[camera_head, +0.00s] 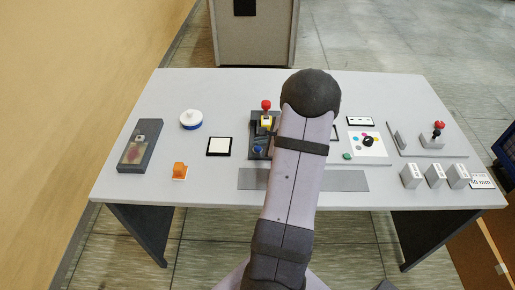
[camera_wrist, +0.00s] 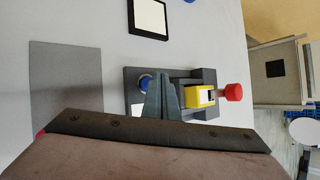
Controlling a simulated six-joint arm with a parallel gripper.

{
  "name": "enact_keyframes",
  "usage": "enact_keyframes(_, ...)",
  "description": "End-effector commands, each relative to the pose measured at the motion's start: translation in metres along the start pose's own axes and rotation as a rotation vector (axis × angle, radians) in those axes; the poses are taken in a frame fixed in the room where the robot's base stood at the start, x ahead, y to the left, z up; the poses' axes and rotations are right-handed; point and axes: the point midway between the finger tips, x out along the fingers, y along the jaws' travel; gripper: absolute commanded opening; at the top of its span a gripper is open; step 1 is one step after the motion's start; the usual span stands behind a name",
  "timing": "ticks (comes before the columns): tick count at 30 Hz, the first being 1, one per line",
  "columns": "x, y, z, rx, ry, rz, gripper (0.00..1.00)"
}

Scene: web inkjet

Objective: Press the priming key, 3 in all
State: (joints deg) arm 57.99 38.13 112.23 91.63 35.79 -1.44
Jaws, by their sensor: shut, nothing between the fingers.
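A dark fixture (camera_head: 254,128) stands near the middle of the table, partly hidden by my arm. It carries a red knob (camera_head: 266,104), a yellow block (camera_head: 266,122) and a round blue button (camera_head: 258,149), which may be the priming key; no label is readable. In the wrist view the blue button (camera_wrist: 145,82) shows just left of my gripper (camera_wrist: 160,77), with the yellow block (camera_wrist: 200,97) and red knob (camera_wrist: 233,92) to the right. My gripper is shut and empty, its fingers over the fixture and overlapping the button's edge. I cannot tell whether they touch it.
A black-framed white pad (camera_head: 219,147), a white-and-blue round piece (camera_head: 191,119), an orange piece (camera_head: 179,170) and a dark box (camera_head: 139,145) stand left. A dotted white card (camera_head: 371,148), a red-topped lever (camera_head: 438,130) and white blocks (camera_head: 411,176) stand right. A grey strip (camera_head: 345,181) lies in front.

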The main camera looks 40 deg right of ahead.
Motion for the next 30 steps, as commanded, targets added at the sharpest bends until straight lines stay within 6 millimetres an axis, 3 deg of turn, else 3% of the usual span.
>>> enact_keyframes(30, 0.0058, 0.0042, -0.0043, 0.0, 0.0, 0.0, 0.0)
